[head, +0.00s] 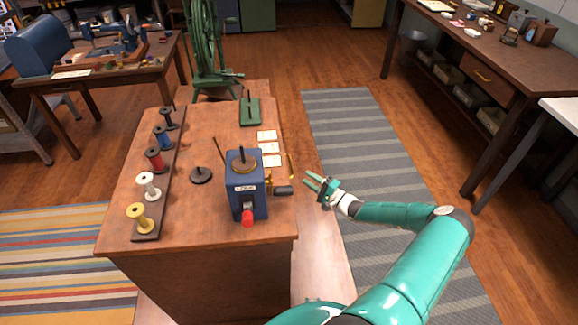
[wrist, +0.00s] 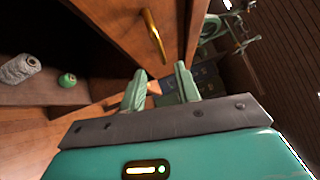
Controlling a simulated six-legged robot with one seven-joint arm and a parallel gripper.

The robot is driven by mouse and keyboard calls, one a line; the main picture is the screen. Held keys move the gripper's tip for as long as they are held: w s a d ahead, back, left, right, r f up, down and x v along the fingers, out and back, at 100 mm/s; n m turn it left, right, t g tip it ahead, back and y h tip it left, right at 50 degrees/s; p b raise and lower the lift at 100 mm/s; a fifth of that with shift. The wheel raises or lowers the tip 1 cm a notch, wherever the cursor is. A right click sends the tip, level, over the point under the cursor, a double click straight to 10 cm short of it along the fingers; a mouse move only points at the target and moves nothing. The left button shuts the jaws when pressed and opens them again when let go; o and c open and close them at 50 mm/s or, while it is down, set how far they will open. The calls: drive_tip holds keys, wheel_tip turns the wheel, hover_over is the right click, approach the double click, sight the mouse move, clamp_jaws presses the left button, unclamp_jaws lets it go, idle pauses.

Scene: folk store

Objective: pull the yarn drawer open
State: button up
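In the wrist view, a wooden drawer front (wrist: 120,22) with a curved brass handle (wrist: 153,38) shows at the top, beyond my fingers. My gripper (wrist: 161,82) has its two pale green fingers apart, with nothing held between them. The handle is past the fingertips and not between them. In the head view, my gripper (head: 308,180) is just off the right side of the wooden counter (head: 205,213). A brass handle (head: 290,167) shows at that side, close to the fingertips. The drawer's face is hidden from the head view, and I cannot tell how far it is open.
A blue winder box (head: 247,192) with a red knob and a dark side crank stands on the counter near my gripper. Several spools stand on a rack (head: 153,190) at left. Grey yarn (wrist: 18,69) and a green spool (wrist: 67,80) sit on a lower shelf. The striped rug (head: 375,145) is clear.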

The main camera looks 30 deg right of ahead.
sight(291, 165)
drive_tip(key=x, duration=0.9)
drive_tip(key=shift+w, duration=0.2)
clamp_jaws()
